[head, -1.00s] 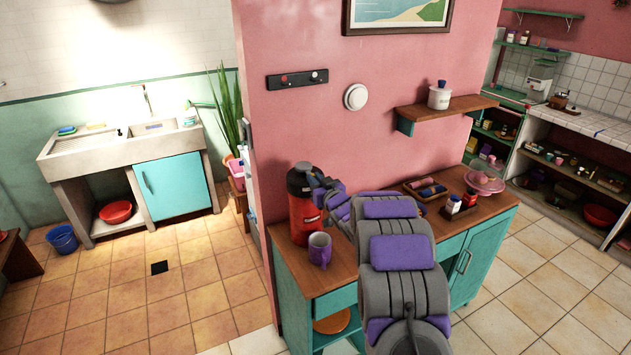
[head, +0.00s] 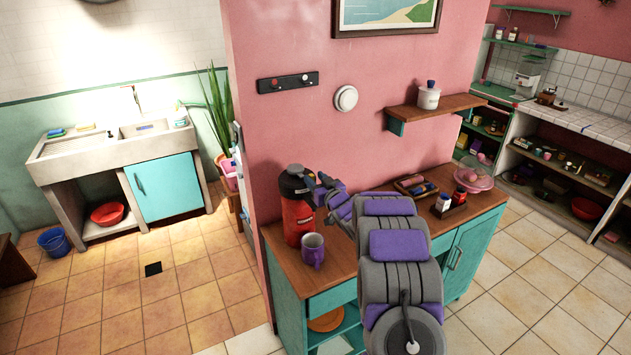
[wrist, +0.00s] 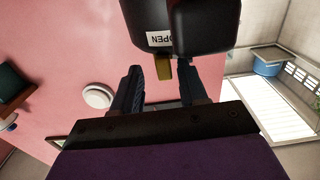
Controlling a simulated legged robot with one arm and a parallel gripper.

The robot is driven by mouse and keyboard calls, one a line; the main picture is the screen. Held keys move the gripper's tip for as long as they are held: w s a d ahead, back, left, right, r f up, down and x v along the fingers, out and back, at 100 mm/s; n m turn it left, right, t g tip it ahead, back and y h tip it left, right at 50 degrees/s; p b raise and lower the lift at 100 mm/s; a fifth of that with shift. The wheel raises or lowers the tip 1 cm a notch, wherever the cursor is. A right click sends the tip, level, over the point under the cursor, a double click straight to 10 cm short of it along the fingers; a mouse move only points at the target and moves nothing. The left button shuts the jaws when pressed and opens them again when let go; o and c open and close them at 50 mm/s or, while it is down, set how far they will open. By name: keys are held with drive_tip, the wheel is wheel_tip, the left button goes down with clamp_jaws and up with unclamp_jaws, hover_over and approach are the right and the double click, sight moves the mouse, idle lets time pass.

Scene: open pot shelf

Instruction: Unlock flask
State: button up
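The flask (head: 299,218) is red with a black top and stands upright on the wooden top of the teal cabinet, against the pink wall. In the wrist view its black top (wrist: 215,25) is close, with a white label reading "OPEN" and a small brass-coloured tab (wrist: 164,69) below it. My gripper (wrist: 159,74) is open, its two dark fingers apart with the tab between their tips in the picture. I cannot tell whether either finger touches the flask. In the head view my gripper (head: 318,186) is beside the flask's top, small and partly hidden by my arm.
A purple mug (head: 313,250) stands just in front of the flask. A wooden tray (head: 410,190), small bottles (head: 443,201) and a pink covered dish (head: 474,178) are farther right on the cabinet top (head: 345,262). A wall shelf (head: 440,110) holds a white pot (head: 428,97).

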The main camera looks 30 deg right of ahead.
drive_tip(key=s+p, duration=0.1)
drive_tip(key=s, duration=1.6)
drive_tip(key=shift+s+d, duration=0.15)
drive_tip(key=shift+d, duration=0.2)
drive_tip(key=shift+f, duration=0.1)
drive_tip(key=s+a+g+b, duration=0.1)
drive_tip(key=s+a+g, duration=0.5)
drive_tip(key=s, duration=0.8)
drive_tip(key=s+a+r+g+b, duration=0.1)
drive_tip(key=s+a+g, duration=0.6)
drive_tip(key=s+a, duration=0.5)
drive_tip(key=s+a+r+g+b, duration=0.1)
drive_tip(key=s+a+g, duration=0.5)
drive_tip(key=s, duration=1.2)
drive_tip(key=a, duration=0.3)
drive_tip(key=shift+g+h, duration=0.3)
drive_tip(key=shift+g, duration=0.1)
